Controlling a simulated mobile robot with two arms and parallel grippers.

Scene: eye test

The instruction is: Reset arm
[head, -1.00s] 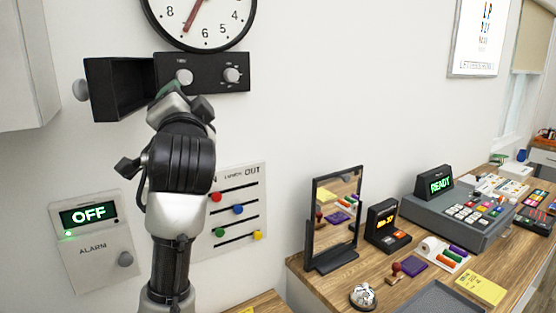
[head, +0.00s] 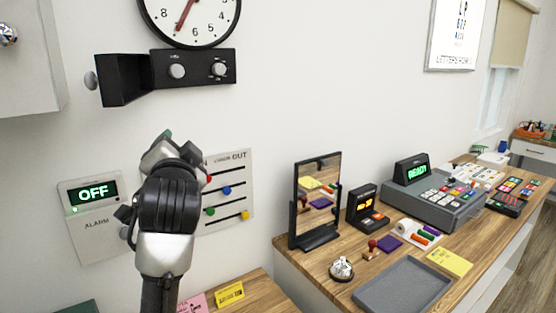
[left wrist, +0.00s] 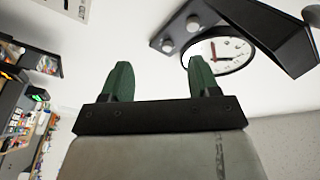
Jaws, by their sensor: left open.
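My left arm rises at the left of the head view, and its gripper (head: 172,147) is in front of the wall, beside the IN/OUT slider board (head: 226,192) and partly covering it. In the left wrist view the left gripper (left wrist: 157,80) shows two green fingers spread apart with nothing between them. The black wall box with two knobs (head: 196,68) is above the gripper and apart from it; it also shows in the left wrist view (left wrist: 203,24). My right gripper is in neither view.
An alarm panel reading OFF (head: 95,222) is left of my arm. A clock (head: 190,18) hangs above the knob box. A wooden counter holds a mirror (head: 317,200), a small orange-display device (head: 367,207), a register reading READY (head: 430,195), a bell (head: 341,268) and a grey tray (head: 404,286).

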